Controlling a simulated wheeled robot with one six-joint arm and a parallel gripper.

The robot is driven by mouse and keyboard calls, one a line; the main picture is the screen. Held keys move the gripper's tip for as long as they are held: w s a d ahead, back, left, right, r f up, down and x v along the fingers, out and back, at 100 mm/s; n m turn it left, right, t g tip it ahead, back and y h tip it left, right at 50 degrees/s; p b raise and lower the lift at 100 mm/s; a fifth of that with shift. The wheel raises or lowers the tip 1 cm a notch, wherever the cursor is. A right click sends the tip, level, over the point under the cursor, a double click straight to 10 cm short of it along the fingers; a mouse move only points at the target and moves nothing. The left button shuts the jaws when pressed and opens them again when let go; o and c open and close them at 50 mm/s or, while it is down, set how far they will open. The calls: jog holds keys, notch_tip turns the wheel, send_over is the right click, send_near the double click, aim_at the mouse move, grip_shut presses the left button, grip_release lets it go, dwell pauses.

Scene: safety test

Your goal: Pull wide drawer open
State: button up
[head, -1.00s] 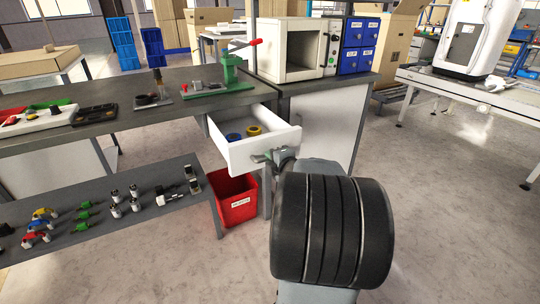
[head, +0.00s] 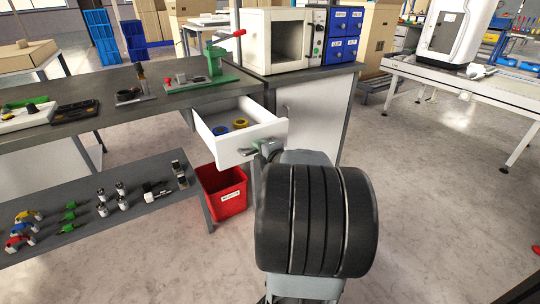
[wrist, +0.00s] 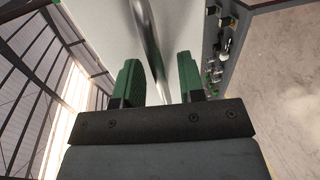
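The white drawer (head: 264,136) stands pulled out from under the grey workbench in the head view. A blue roll (head: 220,130) and a yellow roll (head: 240,124) lie inside it. My gripper (head: 262,149) is at the drawer's front face in the head view, and my arm hides part of that area. In the wrist view, the metal handle bar (wrist: 149,40) runs between the two green fingers of my gripper (wrist: 160,80). The fingers are apart, and a gap shows between the bar and the right finger. The handle's contact with the left finger is unclear.
A red bin (head: 222,191) stands on the floor below the drawer. A low shelf (head: 85,232) with small parts is at the left. The workbench (head: 130,103) carries a green press (head: 214,63) and an oven (head: 283,42). Open floor (head: 420,190) lies at the right.

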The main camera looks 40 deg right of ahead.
jog(key=v, duration=1.3)
jog(key=shift+s, duration=0.2)
jog(key=shift+a, duration=0.1)
